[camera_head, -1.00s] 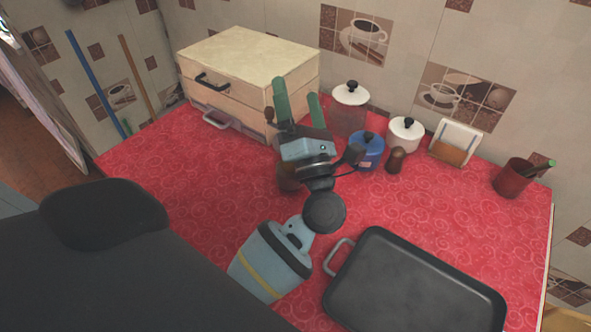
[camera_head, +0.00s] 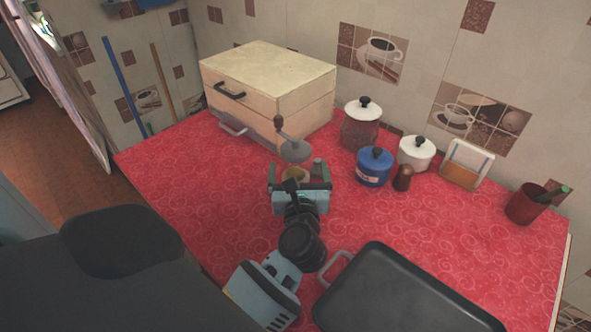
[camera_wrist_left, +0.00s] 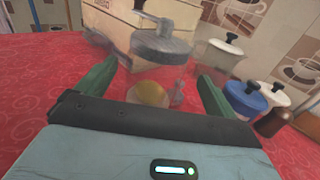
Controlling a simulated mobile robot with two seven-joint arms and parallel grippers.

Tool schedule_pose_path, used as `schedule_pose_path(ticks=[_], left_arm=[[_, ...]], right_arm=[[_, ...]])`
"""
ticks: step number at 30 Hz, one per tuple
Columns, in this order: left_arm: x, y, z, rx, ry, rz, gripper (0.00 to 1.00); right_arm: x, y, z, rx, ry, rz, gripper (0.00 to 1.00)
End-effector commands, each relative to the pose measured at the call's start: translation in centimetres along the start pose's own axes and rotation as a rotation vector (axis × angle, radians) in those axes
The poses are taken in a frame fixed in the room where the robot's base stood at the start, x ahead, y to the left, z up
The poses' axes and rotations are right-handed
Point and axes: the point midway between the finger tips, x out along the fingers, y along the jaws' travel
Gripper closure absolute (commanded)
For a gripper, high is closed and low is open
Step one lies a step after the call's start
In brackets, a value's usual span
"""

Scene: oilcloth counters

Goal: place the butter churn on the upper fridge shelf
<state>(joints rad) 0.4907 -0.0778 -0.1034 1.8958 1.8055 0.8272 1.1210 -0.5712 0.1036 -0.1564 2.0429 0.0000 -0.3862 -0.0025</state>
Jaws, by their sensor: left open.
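The butter churn (camera_head: 294,150) stands on the red counter in front of the wooden box. Its grey lid and crank show in the head view, and its grey lid also shows in the left wrist view (camera_wrist_left: 160,47). Its lower body looks clear and is hard to make out, with something yellowish low down. My left gripper (camera_head: 295,167) is open, its green fingers spread on the near side of the churn, one to each side. In the left wrist view the churn is centred between the fingertips (camera_wrist_left: 157,76). Whether a finger touches it I cannot tell. No fridge shelf shows.
A cream wooden box (camera_head: 265,75) stands behind. To the right are a brownish jar (camera_head: 360,130), a blue pot (camera_head: 374,168), a white pot (camera_head: 416,153), a brown shaker (camera_head: 403,178), a napkin holder (camera_head: 466,165) and a red cup (camera_head: 525,205). A black tray (camera_head: 400,295) lies in front.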

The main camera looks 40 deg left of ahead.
Motion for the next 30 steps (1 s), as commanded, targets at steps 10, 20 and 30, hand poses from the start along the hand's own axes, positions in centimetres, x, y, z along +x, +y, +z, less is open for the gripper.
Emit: schedule_pose_path(ticks=[10, 20, 30], left_arm=[[2.5, 0.4, 0.2, 0.002, -0.004, 0.001, 0.06], [5.5, 0.6, 0.0, 0.001, -0.001, 0.000, 0.06], [5.5, 0.6, -0.1, 0.001, 0.000, 0.000, 0.25]], right_arm=[[-0.4, 0.0, -0.1, -0.001, 0.000, 0.000, 1.00], [-0.5, 0.0, -0.3, -0.004, 0.003, 0.001, 1.00], [-0.4, 0.1, -0.5, -0.006, 0.007, 0.001, 1.00]])
